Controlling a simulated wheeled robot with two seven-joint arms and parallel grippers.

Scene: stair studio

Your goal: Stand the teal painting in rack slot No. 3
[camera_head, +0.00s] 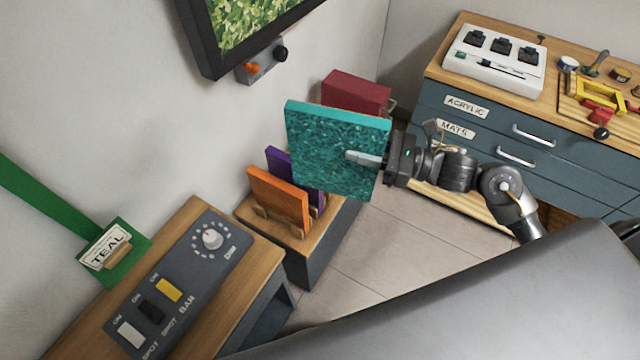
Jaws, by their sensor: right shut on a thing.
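The teal painting (325,140) is a square, thick panel held upright, slightly tilted, in the middle of the camera_head view. My right gripper (368,158) is shut on its right part, with a finger lying across the face. A dark red panel (355,92) stands farther back. The painting hides the middle of the rack, and no slot numbers can be read. My left gripper is out of view.
A wooden bench with a switch panel (180,285) stands at the lower left, beside a green TEAL label (108,252). A blue drawer cabinet (490,125) is at the right, with a white box (494,60) on top. A framed picture (245,30) hangs on the wall.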

